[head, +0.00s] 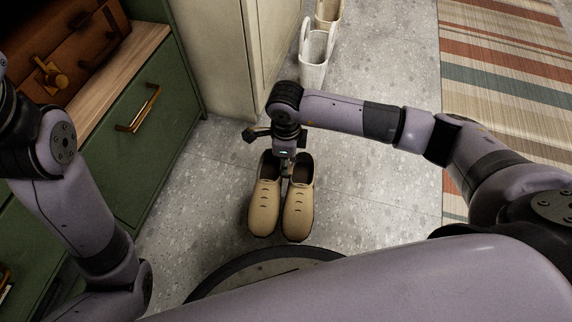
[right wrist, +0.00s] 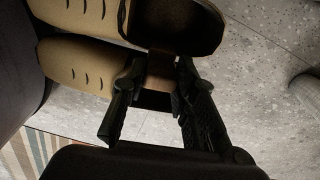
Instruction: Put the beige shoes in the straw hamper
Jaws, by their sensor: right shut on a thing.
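The beige shoes (head: 266,205) stand side by side on the grey floor in the head view, toes toward me. They also show at the upper left of the right wrist view (right wrist: 75,62). My right gripper (head: 287,168) comes down at their heel end, between the two openings. In the right wrist view its fingers (right wrist: 158,66) are shut on the adjoining inner sides of the shoes. The shoes look to be on or close to the floor. My left arm is at the left of the head view, its gripper outside the picture. I see no clear straw hamper.
A green drawer cabinet (head: 130,135) with a brown leather case (head: 65,50) on top stands at the left. A cream cabinet (head: 225,55) is behind it. White handled items (head: 314,68) stand at the back. A striped rug (head: 505,75) lies right; floor between is clear.

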